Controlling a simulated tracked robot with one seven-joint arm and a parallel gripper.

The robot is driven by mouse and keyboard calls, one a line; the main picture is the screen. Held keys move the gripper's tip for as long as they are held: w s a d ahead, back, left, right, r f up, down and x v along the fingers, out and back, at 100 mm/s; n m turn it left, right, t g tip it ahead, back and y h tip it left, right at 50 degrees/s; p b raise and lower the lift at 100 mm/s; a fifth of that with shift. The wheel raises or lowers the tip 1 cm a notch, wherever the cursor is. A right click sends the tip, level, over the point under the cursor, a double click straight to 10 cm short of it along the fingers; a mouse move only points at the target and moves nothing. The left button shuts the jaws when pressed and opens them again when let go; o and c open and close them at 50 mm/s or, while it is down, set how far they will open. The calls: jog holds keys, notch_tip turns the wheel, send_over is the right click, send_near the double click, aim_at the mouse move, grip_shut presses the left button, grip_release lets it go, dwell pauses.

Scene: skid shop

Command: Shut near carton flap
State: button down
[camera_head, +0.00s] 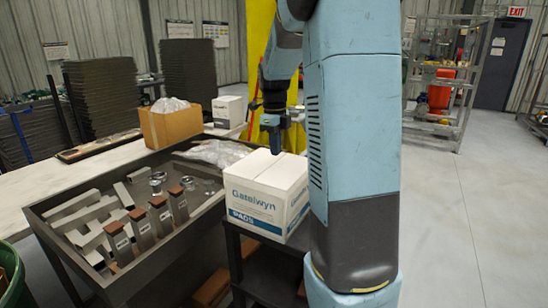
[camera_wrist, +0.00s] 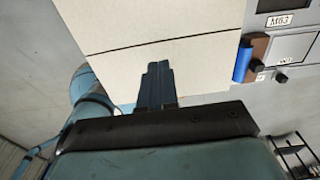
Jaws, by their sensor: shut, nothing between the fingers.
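The white carton (camera_head: 258,200) with blue "Gatelwyn" print stands upright on a dark stand. Its top looks nearly flat, with a seam across it; I see no flap standing up, but my arm hides part of the right side. In the wrist view the carton's pale top (camera_wrist: 150,25) fills the upper middle, crossed by a thin dark seam. My gripper (camera_head: 275,148) is over the back part of the carton top, pointing down. In the wrist view my gripper (camera_wrist: 157,66) is shut and empty, its tips over the panel below the seam. I cannot tell whether they touch it.
A dark tray (camera_head: 135,288) of metal bars and brown-topped blocks is left of the carton. An open brown box (camera_head: 172,127) and a white box (camera_head: 228,111) stand behind. A wire shelf (camera_head: 440,90) is at the back right. The floor to the right is clear.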

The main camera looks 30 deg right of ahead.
notch_tip(320, 180, up, 10)
jog(key=s+a+f+n+t, duration=0.1)
jog(key=s+a+n, duration=0.3)
jog(key=s+n, duration=0.4)
jog(key=s+a+f+n+t, duration=0.1)
jog(key=s+a+n+t, duration=0.2)
jog(key=s+n, duration=0.6)
jog(key=s+a+f+n+t, duration=0.2)
jog(key=s+a+n, duration=0.5)
jog(key=n, duration=0.5)
jog(key=shift+s, duration=1.05)
